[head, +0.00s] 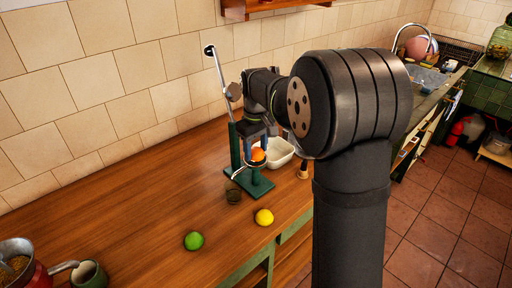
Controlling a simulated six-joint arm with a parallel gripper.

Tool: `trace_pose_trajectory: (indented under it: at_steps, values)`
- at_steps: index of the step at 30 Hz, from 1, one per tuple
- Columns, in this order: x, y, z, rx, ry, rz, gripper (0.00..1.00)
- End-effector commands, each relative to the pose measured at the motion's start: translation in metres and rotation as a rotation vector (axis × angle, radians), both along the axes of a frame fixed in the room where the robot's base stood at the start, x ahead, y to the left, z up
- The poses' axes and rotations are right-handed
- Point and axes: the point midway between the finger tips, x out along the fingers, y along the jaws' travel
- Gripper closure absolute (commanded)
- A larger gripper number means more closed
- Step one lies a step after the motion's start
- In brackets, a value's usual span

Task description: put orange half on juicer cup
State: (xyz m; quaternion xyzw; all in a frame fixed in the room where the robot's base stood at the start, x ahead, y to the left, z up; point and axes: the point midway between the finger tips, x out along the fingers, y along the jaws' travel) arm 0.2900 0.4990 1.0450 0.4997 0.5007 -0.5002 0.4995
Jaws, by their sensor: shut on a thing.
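The orange half (258,154) shows as a small orange shape at the juicer, right below my gripper (257,146). My gripper points down and is shut on the orange half. The green juicer (235,150) stands upright on the wooden counter, with its long metal lever (222,72) raised to the upper left. The juicer cup (246,164) is a pale ring close under the orange half. I cannot tell whether the two touch. My arm hides part of the juicer and what lies behind it.
A lemon (264,217) and a lime (194,241) lie in front. A white bowl (281,150) is behind on the right. A mug (88,275) stands front left. The counter's left middle is clear.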

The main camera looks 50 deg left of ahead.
Motion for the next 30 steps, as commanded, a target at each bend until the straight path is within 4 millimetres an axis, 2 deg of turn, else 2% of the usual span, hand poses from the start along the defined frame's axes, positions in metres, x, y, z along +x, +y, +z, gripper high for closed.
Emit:
trace_pose_trajectory:
  at_steps: [8, 9, 12, 23, 26, 30]
  values:
    - [0.0, 0.0, -0.002, 0.0, 0.0, 0.0, 0.74]
    - [0.0, 0.0, -0.003, 0.0, 0.0, 0.0, 0.48]
    - [0.0, 0.0, -0.002, 0.0, 0.0, 0.0, 0.3]
    - [0.0, 0.0, 0.003, 0.002, -0.001, 0.0, 0.3]
    - [0.001, 0.001, 0.016, 0.003, -0.001, 0.0, 0.3]
    - [0.001, 0.001, 0.045, 0.004, -0.002, 0.0, 0.3]
